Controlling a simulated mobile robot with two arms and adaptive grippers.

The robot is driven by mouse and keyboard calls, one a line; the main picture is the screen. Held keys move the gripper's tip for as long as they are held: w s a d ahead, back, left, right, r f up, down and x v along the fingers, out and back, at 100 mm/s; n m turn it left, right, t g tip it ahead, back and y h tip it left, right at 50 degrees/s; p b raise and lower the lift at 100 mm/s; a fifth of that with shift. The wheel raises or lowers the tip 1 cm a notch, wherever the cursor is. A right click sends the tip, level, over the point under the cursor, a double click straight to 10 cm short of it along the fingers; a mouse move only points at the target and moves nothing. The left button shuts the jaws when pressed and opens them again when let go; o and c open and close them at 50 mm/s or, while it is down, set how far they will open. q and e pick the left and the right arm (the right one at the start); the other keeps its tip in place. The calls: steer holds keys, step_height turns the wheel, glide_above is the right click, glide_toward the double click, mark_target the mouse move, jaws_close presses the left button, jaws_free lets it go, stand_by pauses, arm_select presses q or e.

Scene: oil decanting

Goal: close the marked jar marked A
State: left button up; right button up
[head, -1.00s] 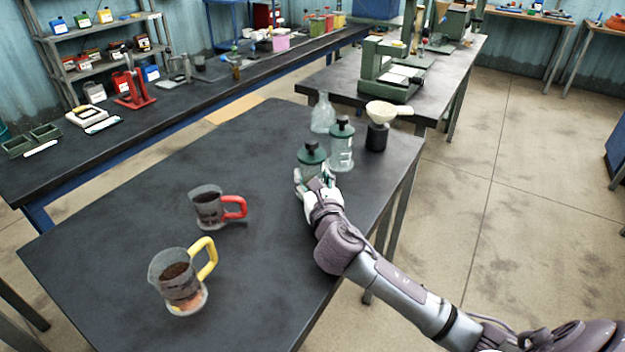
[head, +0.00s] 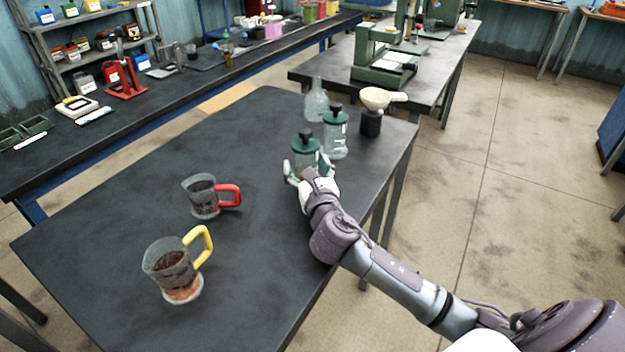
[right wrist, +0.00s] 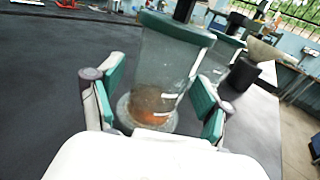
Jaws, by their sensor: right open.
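A clear glass jar (head: 302,161) with a green lid (head: 306,145) and black knob stands near the right side of the dark table. In the right wrist view the jar (right wrist: 165,70) shows dark brown residue low inside, and its lid (right wrist: 177,27) sits on top. My right gripper (head: 308,172) is open at this jar, one finger on either side, below the lid. In the right wrist view gaps show between the fingers of the gripper (right wrist: 157,98) and the glass. A second similar lidded jar (head: 335,145) stands just behind. I cannot read the letter on either jar.
A clear bottle (head: 316,104) and a black container (head: 371,124) with a cream funnel (head: 375,98) stand behind the jars. Two beakers, one with a red handle (head: 229,195) and one with a yellow handle (head: 203,246), stand at left. The table's middle is clear.

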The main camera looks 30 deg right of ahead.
steer(key=v, duration=1.1)
steer(key=shift+s, duration=0.3)
